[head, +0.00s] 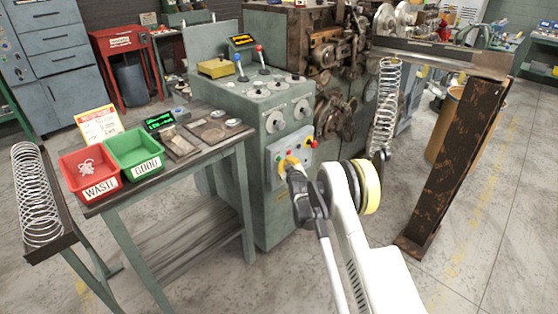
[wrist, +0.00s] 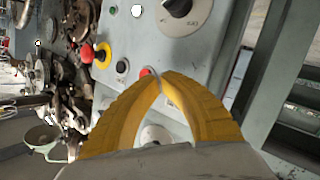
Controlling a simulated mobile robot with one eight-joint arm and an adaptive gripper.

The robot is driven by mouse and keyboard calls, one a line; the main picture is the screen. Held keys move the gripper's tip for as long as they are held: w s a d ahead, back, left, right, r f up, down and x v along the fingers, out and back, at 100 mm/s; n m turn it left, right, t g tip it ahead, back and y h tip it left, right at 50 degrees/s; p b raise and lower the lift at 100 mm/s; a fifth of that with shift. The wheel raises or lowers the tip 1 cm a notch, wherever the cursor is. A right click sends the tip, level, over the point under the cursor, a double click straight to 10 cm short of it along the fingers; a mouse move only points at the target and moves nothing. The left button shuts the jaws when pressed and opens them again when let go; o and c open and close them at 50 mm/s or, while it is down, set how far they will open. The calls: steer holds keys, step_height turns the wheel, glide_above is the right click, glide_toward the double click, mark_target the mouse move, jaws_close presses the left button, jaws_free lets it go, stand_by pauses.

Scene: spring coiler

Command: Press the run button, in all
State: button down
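The coiler's grey control panel (head: 301,148) is on the lower front of the green-grey machine. My gripper (head: 289,162) is against or just in front of it; contact cannot be told. In the wrist view its yellow fingers (wrist: 160,80) meet at the tips, shut with nothing clearly held. A red button (wrist: 145,72) shows just beyond the tips, and a black button (wrist: 122,67) beside it. A red mushroom button on a yellow ring (wrist: 101,55) is farther left. A pale round part (wrist: 155,134) shows between the fingers. Which one is the run button cannot be read; the fingers cover part of the panel.
A work table at left holds a red WASTE bin (head: 90,174) and a green GOOD bin (head: 135,150). A rusty steel post (head: 455,165) stands right of my arm. A coil spring (head: 386,105) hangs beside the machine. Open floor lies to the right.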

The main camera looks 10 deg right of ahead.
steer(key=shift+w, duration=0.1)
stand_by(0.7)
steer(key=shift+w+a, duration=0.25)
